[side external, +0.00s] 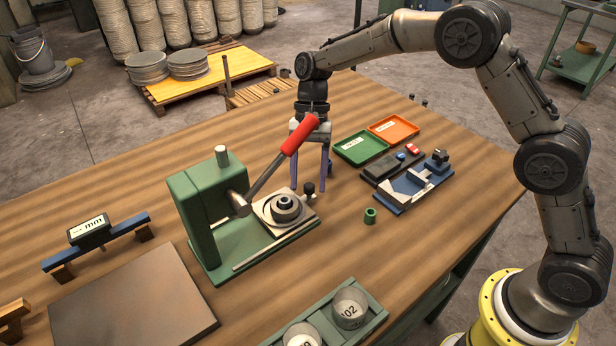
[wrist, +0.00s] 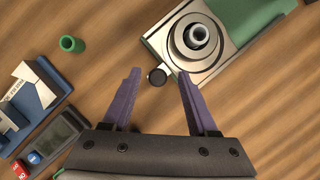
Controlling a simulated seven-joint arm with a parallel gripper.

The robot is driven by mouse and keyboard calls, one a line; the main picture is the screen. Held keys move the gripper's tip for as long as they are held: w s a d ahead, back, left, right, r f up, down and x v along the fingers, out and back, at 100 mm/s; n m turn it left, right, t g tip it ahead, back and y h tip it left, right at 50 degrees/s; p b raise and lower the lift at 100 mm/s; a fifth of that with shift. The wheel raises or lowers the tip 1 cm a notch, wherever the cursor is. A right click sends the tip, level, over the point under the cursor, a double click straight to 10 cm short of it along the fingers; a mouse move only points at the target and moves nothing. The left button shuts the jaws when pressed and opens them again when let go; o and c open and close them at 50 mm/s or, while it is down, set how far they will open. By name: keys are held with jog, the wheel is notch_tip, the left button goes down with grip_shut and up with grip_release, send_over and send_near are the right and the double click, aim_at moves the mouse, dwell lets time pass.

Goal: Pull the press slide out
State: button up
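The green press (side external: 195,215) stands on the wooden table with its red-handled lever (side external: 298,138) raised to the right. Its slide (side external: 300,216) is a pale metal plate carrying a round stepped die (side external: 285,207), over the green base. A small black knob (side external: 309,188) sticks out at the slide's end; the knob also shows in the wrist view (wrist: 157,77). My gripper (side external: 310,183) points down at the knob, its purple fingers apart. In the wrist view the knob appears between the open fingertips (wrist: 159,73), with a gap on both sides. Contact is not visible.
A small green ring (side external: 370,215) stands right of the press. A blue fixture (side external: 412,188), a dark box (side external: 390,167), and green (side external: 361,146) and orange (side external: 394,129) trays lie farther right. A green rack (side external: 375,318) holding cups is at the front. Table left of the press is partly clear.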

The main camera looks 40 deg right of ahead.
jog(key=v, duration=1.3)
jog(key=shift+r, duration=0.4)
jog(key=shift+w+d+r, duration=0.1)
jog(key=shift+d, duration=0.05)
